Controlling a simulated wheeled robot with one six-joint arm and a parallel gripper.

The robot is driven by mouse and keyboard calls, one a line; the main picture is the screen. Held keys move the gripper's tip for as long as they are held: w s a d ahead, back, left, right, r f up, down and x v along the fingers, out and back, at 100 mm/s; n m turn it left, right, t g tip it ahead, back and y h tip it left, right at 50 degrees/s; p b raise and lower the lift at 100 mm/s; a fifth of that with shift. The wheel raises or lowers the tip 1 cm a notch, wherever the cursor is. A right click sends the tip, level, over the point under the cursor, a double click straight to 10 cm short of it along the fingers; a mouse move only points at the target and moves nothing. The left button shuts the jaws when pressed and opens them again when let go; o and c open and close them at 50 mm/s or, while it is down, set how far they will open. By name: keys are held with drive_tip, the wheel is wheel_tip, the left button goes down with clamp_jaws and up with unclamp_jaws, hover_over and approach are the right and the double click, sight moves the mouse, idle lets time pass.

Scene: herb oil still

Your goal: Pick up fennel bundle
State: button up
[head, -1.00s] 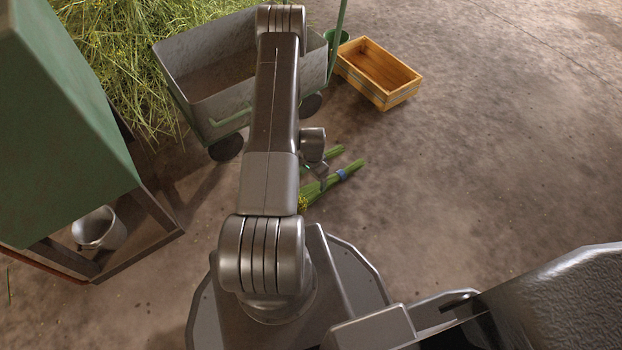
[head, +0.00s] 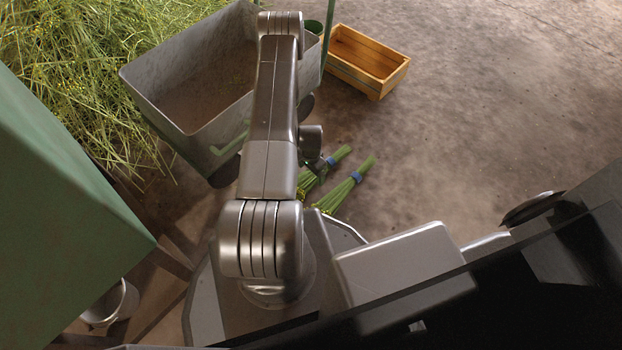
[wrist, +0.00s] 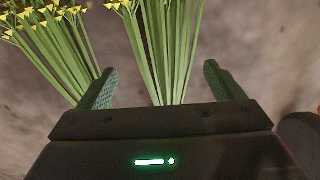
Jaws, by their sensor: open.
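Two green fennel bundles with blue ties lie side by side on the floor, a left bundle (head: 327,171) and a right bundle (head: 346,191) in the head view. In the wrist view, one bundle's stems (wrist: 168,55) run between the fingers of my gripper (wrist: 160,84). A second bundle with yellow flower heads (wrist: 50,48) lies outside the left finger. My gripper is open, with visible gaps between the stems and both fingers. In the head view my arm hides part of the left bundle and most of the gripper.
A grey metal cart (head: 190,125) stands left of my arm, before a heap of cut herbs (head: 75,85). A wooden crate (head: 366,62) stands beyond the bundles. A green cabinet (head: 60,200) and a bucket (head: 112,303) are at left. Floor right of the bundles is clear.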

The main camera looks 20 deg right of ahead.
drive_tip(key=f+b, duration=0.2)
drive_tip(key=f, duration=0.1)
drive_tip(key=f+b, duration=0.1)
drive_tip(key=f, duration=0.1)
drive_tip(key=shift+w+f, duration=0.2)
drive_tip(key=shift+w, duration=0.1)
drive_tip(key=shift+r, duration=0.15)
drive_tip(key=c, duration=1.2)
